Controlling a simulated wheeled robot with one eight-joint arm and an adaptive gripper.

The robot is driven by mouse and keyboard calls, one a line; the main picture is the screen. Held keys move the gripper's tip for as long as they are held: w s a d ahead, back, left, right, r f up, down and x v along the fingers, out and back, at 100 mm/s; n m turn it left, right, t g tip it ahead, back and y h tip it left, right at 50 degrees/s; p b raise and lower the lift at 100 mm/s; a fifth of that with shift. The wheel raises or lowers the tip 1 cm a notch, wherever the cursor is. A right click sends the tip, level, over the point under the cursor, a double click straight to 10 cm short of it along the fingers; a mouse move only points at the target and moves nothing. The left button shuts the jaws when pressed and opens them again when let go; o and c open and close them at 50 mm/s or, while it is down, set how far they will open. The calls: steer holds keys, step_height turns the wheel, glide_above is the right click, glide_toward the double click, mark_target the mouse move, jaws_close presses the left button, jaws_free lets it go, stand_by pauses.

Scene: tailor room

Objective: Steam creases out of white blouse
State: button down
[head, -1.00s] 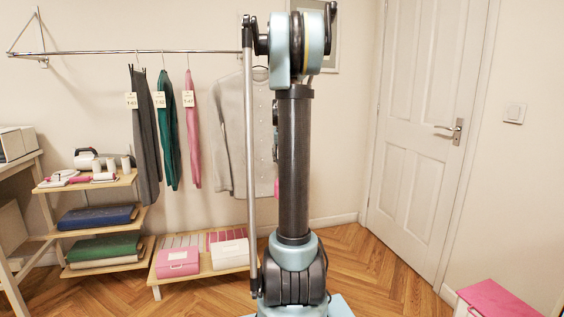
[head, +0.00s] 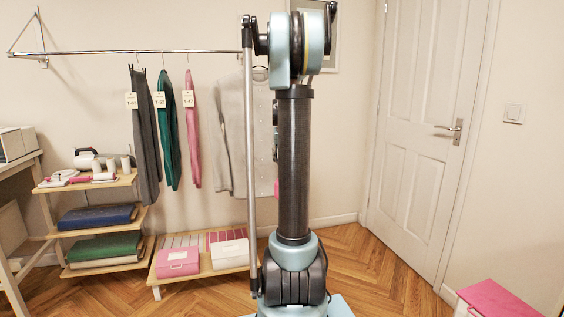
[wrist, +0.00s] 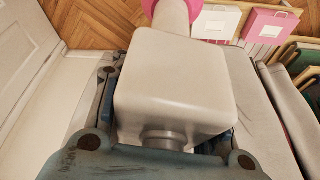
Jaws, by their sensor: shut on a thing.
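The white blouse (head: 230,130) hangs from the rail in the head view. It looks pale grey-white with buttons down the front, and my arm hides much of its right part. In the wrist view my gripper (wrist: 168,115) is shut on a white steamer (wrist: 175,85) with a pink end that points away from me. Pale cloth (wrist: 262,120), apparently the blouse, lies just right of the steamer; I cannot tell whether they touch. In the head view my gripper is hidden behind my arm, and a bit of pink shows beside it.
Grey, green and pink tagged garments (head: 167,120) hang left of the blouse. A low shelf (head: 205,268) with pink and white boxes stands below. A stepped shelf (head: 100,184) holds a white appliance and folded cloth. A door (head: 425,130) and open floor are right.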

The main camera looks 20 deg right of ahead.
steer(key=shift+a, duration=0.1)
steer(key=a+f, duration=0.3)
steer(key=a, duration=0.4)
steer(key=a+f, duration=0.3)
steer(key=a, duration=0.5)
stand_by(2.2)
steer(key=shift+w+a, duration=0.1)
stand_by(2.8)
